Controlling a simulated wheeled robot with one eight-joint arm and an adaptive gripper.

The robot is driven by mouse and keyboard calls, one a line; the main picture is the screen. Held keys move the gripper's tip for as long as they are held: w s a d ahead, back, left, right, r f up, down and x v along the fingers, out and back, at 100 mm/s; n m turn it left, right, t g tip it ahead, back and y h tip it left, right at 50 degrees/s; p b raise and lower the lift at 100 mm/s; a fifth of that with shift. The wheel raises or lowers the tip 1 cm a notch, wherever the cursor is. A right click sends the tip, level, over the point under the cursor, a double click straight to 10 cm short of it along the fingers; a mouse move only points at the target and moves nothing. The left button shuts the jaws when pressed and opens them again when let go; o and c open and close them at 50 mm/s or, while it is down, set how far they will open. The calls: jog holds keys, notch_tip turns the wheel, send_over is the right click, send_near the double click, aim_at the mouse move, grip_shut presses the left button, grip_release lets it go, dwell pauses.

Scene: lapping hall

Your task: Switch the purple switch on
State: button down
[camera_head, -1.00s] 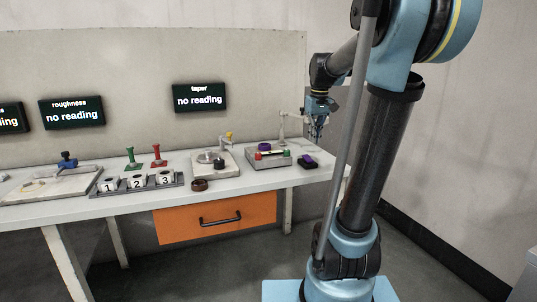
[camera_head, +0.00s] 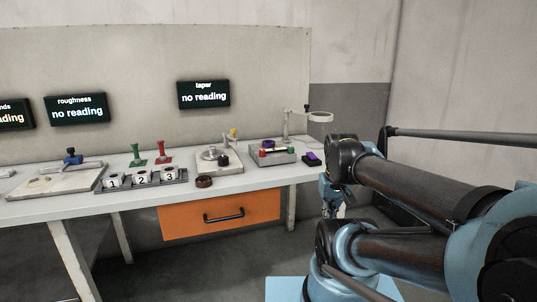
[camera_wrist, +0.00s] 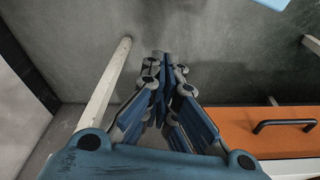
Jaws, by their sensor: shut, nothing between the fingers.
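The purple switch (camera_head: 312,158) is a small black block with a purple top. It lies at the right end of the white table, near the front edge. I cannot tell its on or off position at this size. My gripper (camera_head: 332,212) hangs to the right of the table end, lower in the picture than the switch and apart from it. In the wrist view my gripper (camera_wrist: 164,58) has its blue fingers together with nothing between them, pointing over the grey floor. The switch does not show in the wrist view.
The table (camera_head: 120,203) has an orange drawer (camera_head: 180,221) with a black handle (camera_head: 223,216). A grey device (camera_head: 270,157) with a purple ring (camera_head: 267,145) and a magnifier stand (camera_head: 286,125) are left of the switch. Table legs (camera_wrist: 103,85) stand near my gripper.

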jog(key=c, duration=2.4)
grip_release()
jog(key=shift+s+f, duration=0.4)
jog(key=shift+f, duration=0.1)
jog(key=c, duration=1.9)
grip_release()
jog(key=shift+s+f, duration=0.1)
jog(key=shift+f, duration=0.05)
jog(key=o, duration=0.6)
jog(key=w+r, duration=0.1)
jog(key=r, duration=0.1)
jog(key=w+r, duration=0.4)
jog(key=r, duration=0.1)
notch_tip(320, 180, up, 19)
jog(key=n+g, duration=0.2)
jog(key=n, duration=0.1)
send_over(314, 157)
notch_tip(314, 157, down, 17)
jog(key=shift+w, duration=0.1)
jog(key=c, duration=1.1)
